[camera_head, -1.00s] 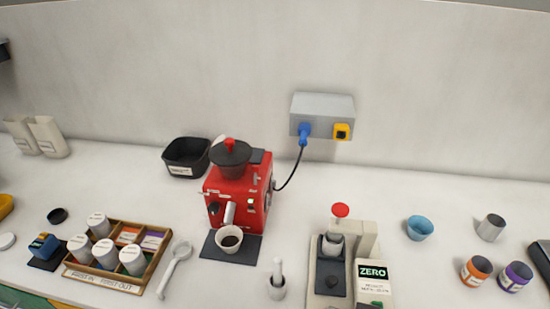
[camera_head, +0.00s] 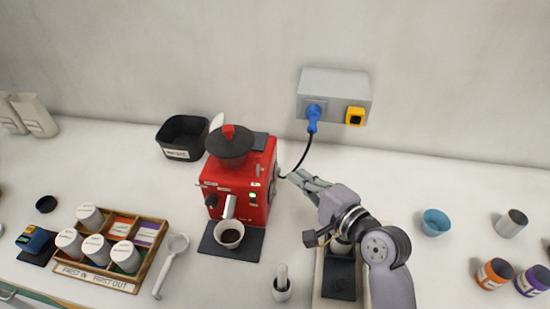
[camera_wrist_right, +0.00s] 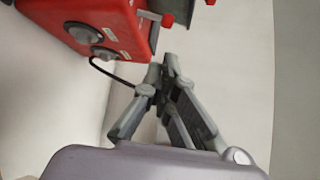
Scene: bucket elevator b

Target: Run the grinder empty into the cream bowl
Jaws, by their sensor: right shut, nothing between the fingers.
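The red grinder (camera_head: 238,180) stands on the counter with a dark hopper (camera_head: 230,143) on top and a small green light on its front. The cream bowl (camera_head: 229,236) sits upright under its spout (camera_head: 229,206) on a dark mat (camera_head: 250,247), with dark contents inside. My right gripper (camera_head: 294,176) is shut and empty, its fingertips just right of the grinder by the black cord. In the right wrist view, the shut fingers (camera_wrist_right: 165,70) point toward the grinder's side (camera_wrist_right: 105,25), which carries two round grey knobs. My left gripper is not in view.
A grey socket box (camera_head: 334,95) on the wall holds the blue plug (camera_head: 313,117). My right arm covers much of the scale (camera_head: 339,278).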

